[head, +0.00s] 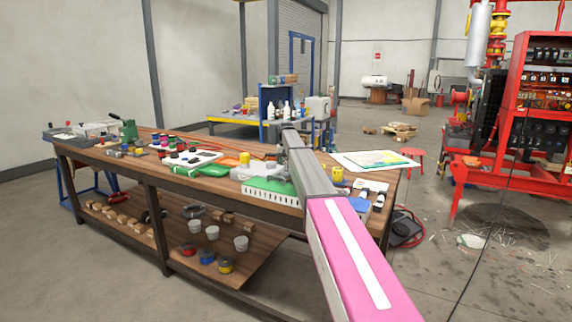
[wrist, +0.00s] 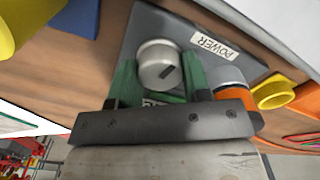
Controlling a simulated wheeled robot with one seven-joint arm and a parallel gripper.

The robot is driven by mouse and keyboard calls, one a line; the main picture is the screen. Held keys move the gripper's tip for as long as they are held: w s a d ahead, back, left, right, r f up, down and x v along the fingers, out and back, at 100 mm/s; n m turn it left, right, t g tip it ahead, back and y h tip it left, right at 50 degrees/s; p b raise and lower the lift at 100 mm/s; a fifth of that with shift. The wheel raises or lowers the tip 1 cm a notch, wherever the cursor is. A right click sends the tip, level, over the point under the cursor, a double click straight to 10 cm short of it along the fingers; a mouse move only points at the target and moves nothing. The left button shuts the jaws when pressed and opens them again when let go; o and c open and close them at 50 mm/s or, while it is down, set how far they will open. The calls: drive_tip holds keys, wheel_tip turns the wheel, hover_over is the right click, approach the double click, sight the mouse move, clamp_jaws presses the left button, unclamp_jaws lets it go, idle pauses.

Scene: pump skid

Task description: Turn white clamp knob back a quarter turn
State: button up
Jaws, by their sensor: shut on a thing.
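The knob's lower edge is partly hidden near the gripper. In the head view my arm reaches over the workbench (head: 150,172), and it hides the knob and fingers.

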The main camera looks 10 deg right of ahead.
sight(286, 163)
drive_tip(key=n, duration=0.5)
drive_tip(key=shift+n, duration=0.3)
drive_tip(key=n, duration=0.5)
drive_tip(key=shift+n, duration=0.3)
drive_tip(key=o, duration=0.9)
drive_tip(key=shift+r, duration=0.1)
wheel_tip(286, 163, up, 11)
drive_tip(key=shift+f, duration=0.2)
